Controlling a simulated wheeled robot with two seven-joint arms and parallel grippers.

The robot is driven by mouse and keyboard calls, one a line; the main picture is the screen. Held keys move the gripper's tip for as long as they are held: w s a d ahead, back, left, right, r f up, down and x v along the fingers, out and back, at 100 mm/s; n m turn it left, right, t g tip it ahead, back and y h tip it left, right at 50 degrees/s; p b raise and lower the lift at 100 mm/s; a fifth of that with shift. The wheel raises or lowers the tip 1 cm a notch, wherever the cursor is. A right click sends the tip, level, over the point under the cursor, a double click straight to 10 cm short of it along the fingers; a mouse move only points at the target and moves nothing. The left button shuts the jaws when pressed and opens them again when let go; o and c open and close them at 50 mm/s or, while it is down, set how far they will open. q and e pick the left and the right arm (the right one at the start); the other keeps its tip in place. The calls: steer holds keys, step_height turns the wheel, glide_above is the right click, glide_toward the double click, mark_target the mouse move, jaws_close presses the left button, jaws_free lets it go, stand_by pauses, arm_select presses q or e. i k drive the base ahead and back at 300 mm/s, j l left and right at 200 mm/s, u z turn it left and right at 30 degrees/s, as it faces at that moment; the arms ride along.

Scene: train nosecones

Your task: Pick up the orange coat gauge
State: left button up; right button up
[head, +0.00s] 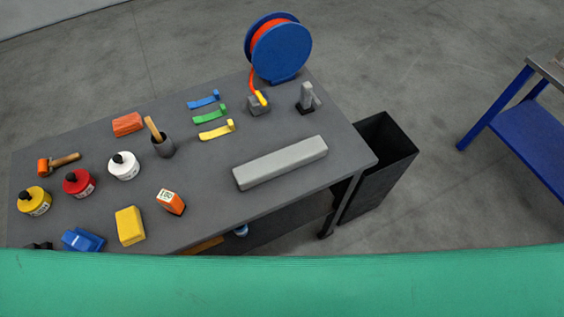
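The orange coat gauge (171,202) is a small orange block-shaped device with a pale display face that carries dark digits. It lies on the dark grey table (210,165) near the table's front edge, just right of a yellow block (130,226). Nothing covers it. Neither of my grippers shows in the head view.
Yellow, red and white pots (124,166) stand left of the gauge. A green surface (280,285) crosses the foreground.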

mark_target(174, 204)
steer(key=k+j+u, duration=0.1)
steer(key=u, duration=0.3)
steer(key=j+u, duration=0.3)
steer(key=u, duration=0.15)
